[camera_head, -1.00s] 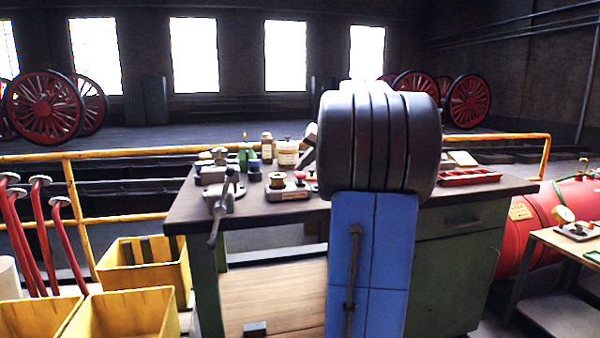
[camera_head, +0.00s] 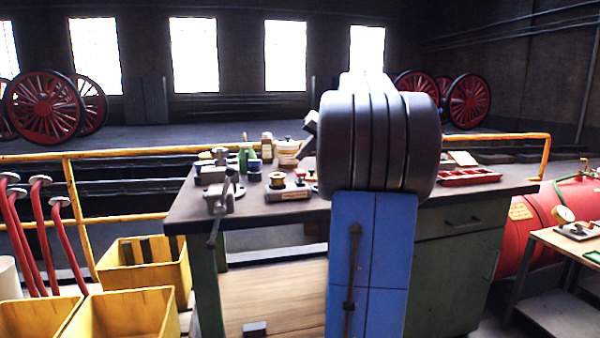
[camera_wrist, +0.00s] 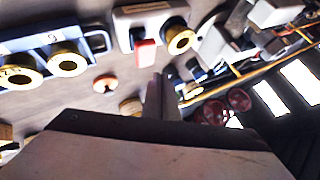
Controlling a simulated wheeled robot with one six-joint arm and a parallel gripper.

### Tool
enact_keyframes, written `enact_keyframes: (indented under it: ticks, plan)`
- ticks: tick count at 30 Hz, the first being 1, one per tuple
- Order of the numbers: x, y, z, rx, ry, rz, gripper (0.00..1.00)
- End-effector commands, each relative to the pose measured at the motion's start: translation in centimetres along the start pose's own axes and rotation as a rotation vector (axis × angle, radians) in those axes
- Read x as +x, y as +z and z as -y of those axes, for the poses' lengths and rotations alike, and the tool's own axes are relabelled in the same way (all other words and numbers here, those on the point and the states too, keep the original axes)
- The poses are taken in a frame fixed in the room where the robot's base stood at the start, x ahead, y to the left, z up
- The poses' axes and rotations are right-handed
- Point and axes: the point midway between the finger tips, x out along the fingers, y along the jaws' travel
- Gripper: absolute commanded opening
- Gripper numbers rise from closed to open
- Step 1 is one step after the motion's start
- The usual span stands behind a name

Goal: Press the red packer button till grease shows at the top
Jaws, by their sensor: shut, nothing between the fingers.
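The packer is a pale grey block (camera_wrist: 128,14) with a red button (camera_wrist: 145,52) and a round brass fitting (camera_wrist: 180,40) beside it, in the upper middle of the wrist view. In the head view the packer (camera_head: 288,195) is on the workbench, left of my arm. My gripper (camera_wrist: 158,78) is shut and empty. Its fingertips appear just short of the red button in the wrist view; I cannot tell whether they touch it. The brass fitting's middle looks dark, and I cannot make out grease.
The workbench (camera_head: 262,222) also carries a vise (camera_head: 222,198), bottles and tins, and a red tray (camera_head: 468,177) at right. In the wrist view a blue holder with brass rings (camera_wrist: 28,52) stands left of the packer. Yellow bins (camera_head: 130,312) stand at lower left.

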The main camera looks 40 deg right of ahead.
Motion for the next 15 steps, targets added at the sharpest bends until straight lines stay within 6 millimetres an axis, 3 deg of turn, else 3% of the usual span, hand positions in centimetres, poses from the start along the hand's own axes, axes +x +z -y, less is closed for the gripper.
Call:
enact_keyframes:
  ticks: [15]
  plan:
    - [-2.3,-1.6,1.6,-0.001,0.0,0.001,0.0]
